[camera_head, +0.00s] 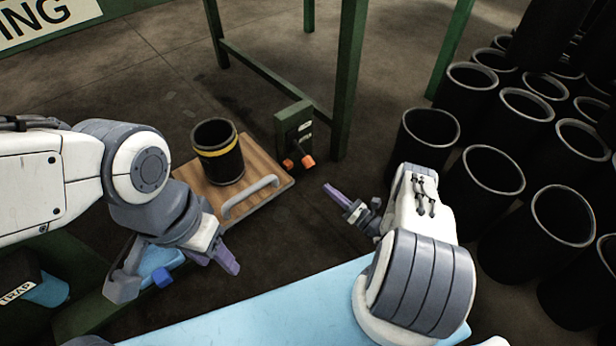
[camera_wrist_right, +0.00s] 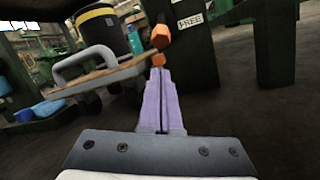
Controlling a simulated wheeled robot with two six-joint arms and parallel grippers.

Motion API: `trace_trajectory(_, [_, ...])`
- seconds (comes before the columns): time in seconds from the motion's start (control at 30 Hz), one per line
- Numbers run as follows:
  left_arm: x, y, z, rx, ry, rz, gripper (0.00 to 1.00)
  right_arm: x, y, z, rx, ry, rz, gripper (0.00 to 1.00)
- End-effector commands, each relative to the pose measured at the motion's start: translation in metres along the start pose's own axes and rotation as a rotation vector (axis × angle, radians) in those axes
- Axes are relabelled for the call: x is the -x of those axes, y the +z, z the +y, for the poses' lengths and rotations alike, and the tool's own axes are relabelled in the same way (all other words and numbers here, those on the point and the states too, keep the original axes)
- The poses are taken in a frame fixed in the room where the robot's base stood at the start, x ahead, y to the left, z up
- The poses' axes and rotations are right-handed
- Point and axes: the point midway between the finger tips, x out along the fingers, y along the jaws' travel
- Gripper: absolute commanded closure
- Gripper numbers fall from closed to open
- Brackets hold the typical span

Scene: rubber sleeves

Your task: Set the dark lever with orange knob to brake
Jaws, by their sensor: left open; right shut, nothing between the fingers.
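A dark green lever box (camera_head: 294,128) stands beside the table leg. Two orange pieces show low on its front: a larger orange knob (camera_head: 308,161) on a dark lever, and a smaller orange piece (camera_head: 288,164) to its left. In the right wrist view the orange knob (camera_wrist_right: 160,37) is above the fingertips, beside a FREE label (camera_wrist_right: 190,22). My right gripper (camera_head: 328,188) is shut and empty, apart from the knob and just below and right of it in the head view. My left gripper (camera_head: 230,262) is open and empty, over the cart's near side.
A wooden cart (camera_head: 262,170) with a grey handle (camera_head: 250,196) carries a black sleeve with a yellow band (camera_head: 218,152), left of the lever box. Several black sleeves (camera_head: 430,140) stand at right. A light blue surface (camera_head: 300,305) lies in front. Floor between cart and sleeves is clear.

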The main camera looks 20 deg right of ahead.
Motion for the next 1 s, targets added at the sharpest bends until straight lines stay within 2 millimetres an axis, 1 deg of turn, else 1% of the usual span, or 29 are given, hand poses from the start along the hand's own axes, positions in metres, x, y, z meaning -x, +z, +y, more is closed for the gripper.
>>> trace_trajectory(0.23, [0.000,0.000,0.000,0.000,0.000,0.001,0.50,-0.002,0.001,0.001,0.001,0.003,0.003,1.00])
trace_trajectory(0.33, [-0.003,0.000,0.000,0.000,0.000,0.000,0.50,-0.009,0.000,0.000,0.001,0.005,0.003,1.00])
trace_trajectory(0.47, [-0.010,0.001,-0.001,0.000,0.000,0.000,0.50,-0.029,-0.002,0.001,0.001,0.009,0.005,1.00])
trace_trajectory(0.7, [-0.028,0.002,-0.002,0.000,0.000,0.000,0.50,-0.073,-0.003,0.001,0.001,0.008,0.005,1.00])
trace_trajectory(0.83, [-0.035,0.002,-0.003,0.000,0.000,0.000,0.50,-0.090,-0.002,0.001,0.002,0.007,0.004,1.00])
trace_trajectory(1.0, [-0.037,0.002,-0.003,0.000,0.000,0.000,0.50,-0.100,-0.001,0.001,0.000,0.004,0.004,1.00])
